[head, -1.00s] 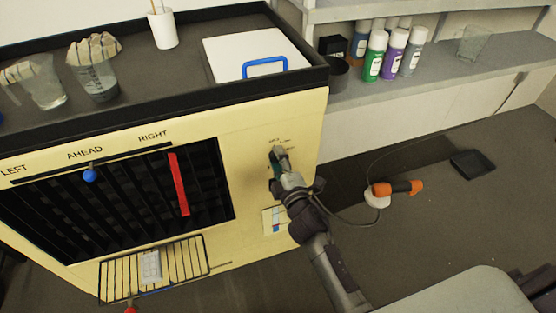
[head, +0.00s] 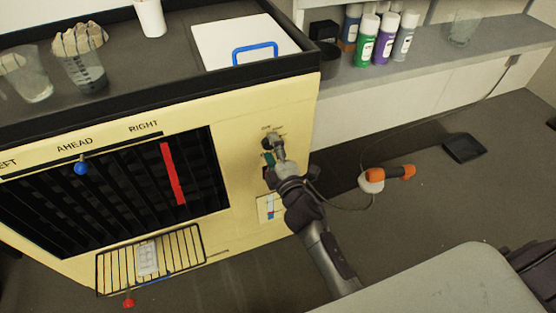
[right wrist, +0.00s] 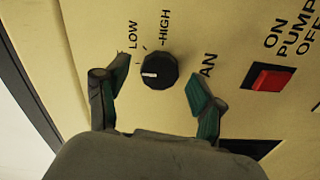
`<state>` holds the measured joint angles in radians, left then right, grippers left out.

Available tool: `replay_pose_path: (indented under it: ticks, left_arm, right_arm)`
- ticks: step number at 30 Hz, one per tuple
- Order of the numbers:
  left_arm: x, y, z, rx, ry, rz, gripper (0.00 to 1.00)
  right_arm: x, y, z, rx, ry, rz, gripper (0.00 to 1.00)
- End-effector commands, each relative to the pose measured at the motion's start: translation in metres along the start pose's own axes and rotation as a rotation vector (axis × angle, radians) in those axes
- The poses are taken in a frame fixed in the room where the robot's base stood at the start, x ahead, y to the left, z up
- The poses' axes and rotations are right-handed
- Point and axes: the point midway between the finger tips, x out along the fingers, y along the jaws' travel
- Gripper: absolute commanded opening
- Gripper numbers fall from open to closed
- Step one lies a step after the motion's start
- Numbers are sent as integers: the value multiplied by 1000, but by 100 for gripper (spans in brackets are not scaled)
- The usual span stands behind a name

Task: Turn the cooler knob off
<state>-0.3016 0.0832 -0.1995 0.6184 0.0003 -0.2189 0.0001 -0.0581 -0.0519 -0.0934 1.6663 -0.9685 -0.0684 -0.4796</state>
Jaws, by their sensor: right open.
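The cooler (head: 290,110) is a cream box with a black grille. Its black round knob (right wrist: 158,71) shows in the right wrist view, with a white pointer mark aimed left and the labels LOW and HIGH above it. My right gripper (right wrist: 155,98) is open, with one green-padded finger on each side of the knob. I cannot tell whether the fingers touch it. In the head view the right gripper (head: 273,150) is at the cooler's right panel and covers the knob. My left gripper is not in view.
A red pump switch (right wrist: 270,77) sits right of the knob. A white lid with a blue handle (head: 255,50) lies on the cooler top. Spray cans (head: 385,40) stand on the shelf. An orange-handled tool (head: 390,173) with a cable lies on the floor at the right.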

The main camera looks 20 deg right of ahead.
Motion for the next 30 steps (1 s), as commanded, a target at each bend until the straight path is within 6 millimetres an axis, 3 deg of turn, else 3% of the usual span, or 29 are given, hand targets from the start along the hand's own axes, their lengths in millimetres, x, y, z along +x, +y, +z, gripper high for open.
replay_pose_path:
  ticks: [15,21,30]
  left_arm:
    - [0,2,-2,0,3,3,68]
    - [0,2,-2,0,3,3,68]
    - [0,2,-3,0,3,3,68]
  right_arm:
    - [-99,-1,0,1,-1,-4,68]
    - [-112,-1,0,-1,0,-1,68]
    - [-113,-1,0,-1,0,-2,68]
